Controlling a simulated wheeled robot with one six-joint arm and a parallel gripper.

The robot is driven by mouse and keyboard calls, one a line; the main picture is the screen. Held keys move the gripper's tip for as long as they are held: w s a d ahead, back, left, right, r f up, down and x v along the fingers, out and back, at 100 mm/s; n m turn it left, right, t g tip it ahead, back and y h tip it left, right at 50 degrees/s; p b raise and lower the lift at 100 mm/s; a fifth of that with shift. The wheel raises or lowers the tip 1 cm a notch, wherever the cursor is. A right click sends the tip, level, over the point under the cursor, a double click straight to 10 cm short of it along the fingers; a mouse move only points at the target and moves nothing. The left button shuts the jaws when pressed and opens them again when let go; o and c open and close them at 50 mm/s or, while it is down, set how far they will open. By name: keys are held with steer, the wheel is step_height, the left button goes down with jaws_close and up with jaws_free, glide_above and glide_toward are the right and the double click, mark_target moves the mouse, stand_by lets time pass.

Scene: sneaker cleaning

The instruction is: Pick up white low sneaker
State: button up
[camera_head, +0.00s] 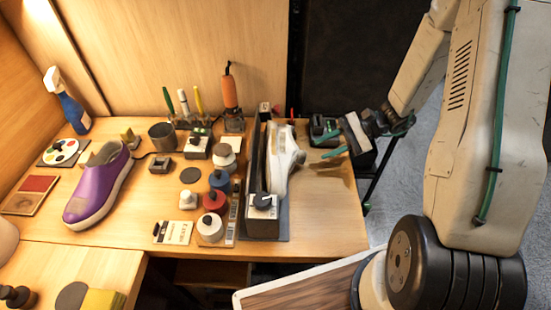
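The white low sneaker (284,158) stands on the wooden table right of centre, on or against a dark stand (258,170) with a tall black upright on its left. Part of the shoe's left side is hidden by this upright. My gripper (319,149) is to the right of the sneaker, above the table's right end. Its two teal fingers point left toward the shoe and look parted, with nothing seen between them. The fingertips appear apart from the shoe.
A purple shoe (98,190) stands at the left. Several bottles, including a red one (214,201), crowd the table left of the stand. An orange-handled tool (230,92) stands behind. The table's front right corner (330,225) is clear.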

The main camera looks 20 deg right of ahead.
mark_target(303, 159)
steer(key=shift+w+d+f, duration=0.1)
steer(key=shift+d+f, duration=0.05)
steer(key=shift+f, duration=0.4)
steer(key=shift+a+f+m, duration=0.2)
steer(key=shift+m, duration=0.1)
steer(key=x, duration=0.7)
steer(key=shift+w+a+f, duration=0.1)
steer(key=shift+w, duration=0.05)
steer(key=shift+c, duration=0.2)
jaws_close()
